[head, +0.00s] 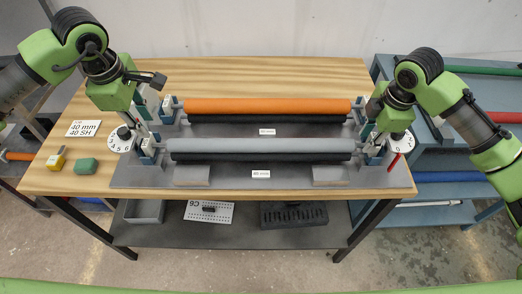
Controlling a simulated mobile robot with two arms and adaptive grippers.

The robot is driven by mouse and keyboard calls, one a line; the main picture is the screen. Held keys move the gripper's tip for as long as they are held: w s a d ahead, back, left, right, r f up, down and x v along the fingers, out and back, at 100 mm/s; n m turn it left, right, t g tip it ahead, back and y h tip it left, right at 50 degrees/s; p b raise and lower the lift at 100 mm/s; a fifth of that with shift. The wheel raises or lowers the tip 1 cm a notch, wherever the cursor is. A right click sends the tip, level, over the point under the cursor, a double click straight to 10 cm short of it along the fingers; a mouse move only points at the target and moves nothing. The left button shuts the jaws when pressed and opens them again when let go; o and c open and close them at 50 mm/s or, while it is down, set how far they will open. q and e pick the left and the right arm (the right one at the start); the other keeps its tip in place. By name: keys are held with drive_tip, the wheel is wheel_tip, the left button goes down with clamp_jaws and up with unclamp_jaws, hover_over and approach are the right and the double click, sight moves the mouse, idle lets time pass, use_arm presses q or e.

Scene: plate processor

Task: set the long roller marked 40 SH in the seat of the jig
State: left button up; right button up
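A jig on a grey base plate (225,178) lies on the wooden table. An orange long roller (265,106) lies at its back above a dark roller (265,119). A grey long roller (260,145) lies at its front above another dark roller (260,158). No 40 SH marking is legible on any roller; a card (83,129) at the left reads 40 mm 40 SH.
Numbered dials (122,139) and (401,142) flank the jig. A blue rack (450,160) with coloured rollers stands right.

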wheel_tip(320, 180, up, 9)
drive_tip(key=s, duration=0.1)
drive_tip(key=shift+s, duration=0.4)
drive_tip(key=shift+f, duration=0.1)
